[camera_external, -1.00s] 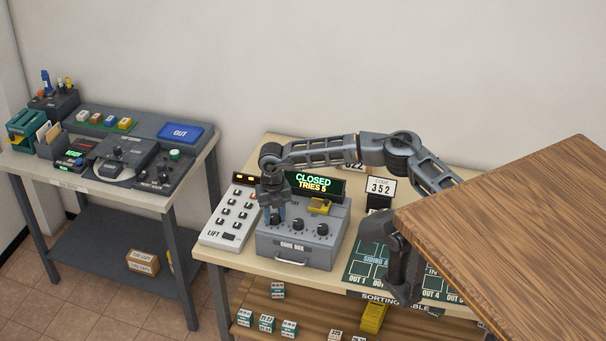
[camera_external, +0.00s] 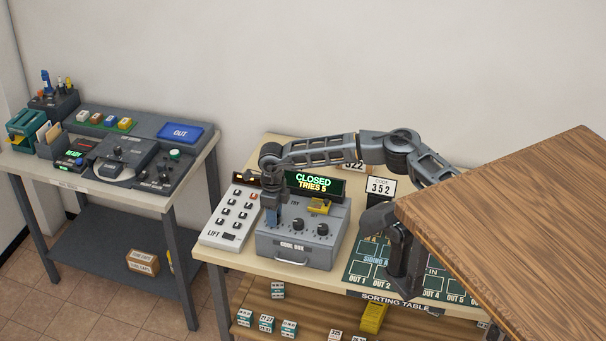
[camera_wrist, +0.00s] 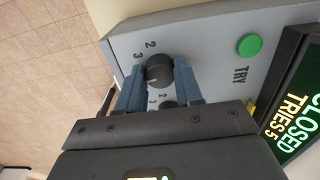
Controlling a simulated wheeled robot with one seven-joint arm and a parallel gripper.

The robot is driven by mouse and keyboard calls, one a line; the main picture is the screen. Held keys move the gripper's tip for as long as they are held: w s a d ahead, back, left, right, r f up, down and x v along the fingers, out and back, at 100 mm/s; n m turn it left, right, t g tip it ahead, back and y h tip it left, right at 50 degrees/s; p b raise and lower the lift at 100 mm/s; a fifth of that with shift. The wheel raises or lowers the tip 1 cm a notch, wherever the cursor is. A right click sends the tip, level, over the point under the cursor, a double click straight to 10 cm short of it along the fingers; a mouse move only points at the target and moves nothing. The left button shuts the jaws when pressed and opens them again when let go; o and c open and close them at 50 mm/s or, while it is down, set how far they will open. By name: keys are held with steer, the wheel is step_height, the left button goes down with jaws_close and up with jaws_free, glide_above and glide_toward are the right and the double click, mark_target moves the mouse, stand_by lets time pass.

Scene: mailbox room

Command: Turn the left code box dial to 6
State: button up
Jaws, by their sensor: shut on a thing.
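The grey code box (camera_external: 318,252) stands on the sorting table, with a row of black dials on its top. My gripper (camera_external: 272,222) points down over its left dial. In the wrist view the left dial (camera_wrist: 159,71) sits between the two blue fingers of my gripper (camera_wrist: 160,84), which is shut on it. The digits 2 and 3 show beside this dial; its exact setting is hard to read. The middle dial (camera_external: 298,224) and right dial (camera_external: 322,229) are untouched. The display (camera_external: 315,184) reads CLOSED, TRIES 5. A green TRY button (camera_wrist: 249,45) shows on the box.
A white LIFT keypad (camera_external: 229,217) stands close left of the code box. A yellow piece (camera_external: 320,205) sits on the box top. A wooden top (camera_external: 520,215) fills the right foreground. Another desk (camera_external: 195,165) stands at left.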

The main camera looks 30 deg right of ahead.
steer(key=n, duration=1.2)
steer(key=shift+n, duration=0.4)
stand_by(0.3)
steer(key=o, duration=1)
steer(key=shift+o, duration=0.2)
step_height(320, 180, up, 8)
steer(key=shift+f+b, duration=0.1)
steer(key=shift+b, duration=0.2)
